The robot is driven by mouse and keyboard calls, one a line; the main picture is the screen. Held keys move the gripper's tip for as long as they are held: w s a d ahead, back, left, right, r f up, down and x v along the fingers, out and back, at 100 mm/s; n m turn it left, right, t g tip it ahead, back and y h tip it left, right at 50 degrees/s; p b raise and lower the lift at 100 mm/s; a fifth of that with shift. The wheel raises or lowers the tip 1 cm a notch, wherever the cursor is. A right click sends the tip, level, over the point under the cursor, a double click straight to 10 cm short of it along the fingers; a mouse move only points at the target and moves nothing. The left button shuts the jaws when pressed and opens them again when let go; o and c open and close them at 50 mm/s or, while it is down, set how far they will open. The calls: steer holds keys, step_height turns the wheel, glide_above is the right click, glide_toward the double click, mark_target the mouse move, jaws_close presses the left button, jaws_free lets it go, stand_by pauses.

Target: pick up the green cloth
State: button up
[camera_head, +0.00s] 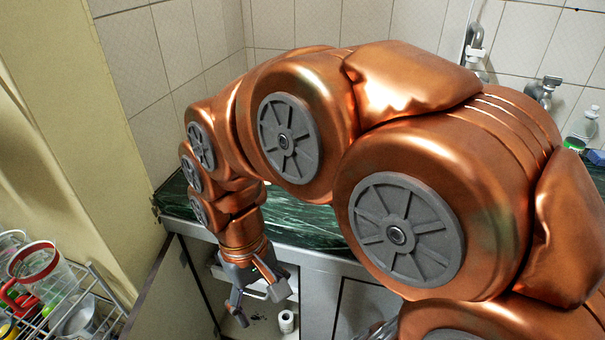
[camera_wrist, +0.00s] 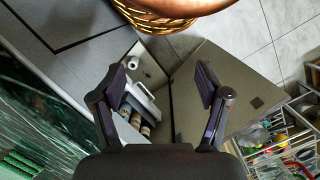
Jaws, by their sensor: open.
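My gripper (camera_head: 258,300) points down in front of the open cabinet below the counter in the head view. In the wrist view my gripper (camera_wrist: 160,84) has its two fingers spread wide, with nothing between them. A green ribbed thing, possibly the green cloth (camera_wrist: 20,164), lies at the lower left edge of the wrist view on the dark green counter, cut off by the frame. It is well to the left of the fingers and apart from them. I cannot make out a cloth in the head view, where my arm hides much of the counter.
The dark green marble counter (camera_head: 305,226) runs behind my arm. The cabinet below is open, with a white roll (camera_head: 287,321) inside and an open door (camera_wrist: 225,90). A wire rack (camera_head: 95,300) of dishes stands at the left. A wicker basket (camera_wrist: 165,22) shows at the wrist view's top.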

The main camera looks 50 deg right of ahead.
steer(key=o, duration=0.3)
steer(key=w+d+r+m+p, duration=0.1)
steer(key=w+d+r, duration=0.2)
steer(key=w, duration=0.2)
steer(key=shift+w+d+r+m+t, duration=0.25)
steer(key=shift+w+d+m+t, duration=0.05)
steer(key=shift+w+d+m, duration=0.1)
steer(key=w+d+r+m+p, duration=0.1)
steer(key=w+d+r+m, duration=0.1)
steer(key=d, duration=0.6)
steer(key=w+d+r+m+t+p, duration=0.1)
steer(key=w+d+r+m, duration=0.1)
steer(key=d, duration=0.7)
steer(key=w+d+r+m+p, duration=0.2)
steer(key=w+d+m, duration=0.2)
steer(key=d, duration=0.4)
steer(key=shift+w+d+r+m+t, duration=0.2)
steer(key=shift+d+r+m+t, duration=0.2)
steer(key=shift+m, duration=0.1)
steer(key=shift+f, duration=0.25)
steer(key=shift+f+p, duration=0.4)
steer(key=shift+f, duration=3.3)
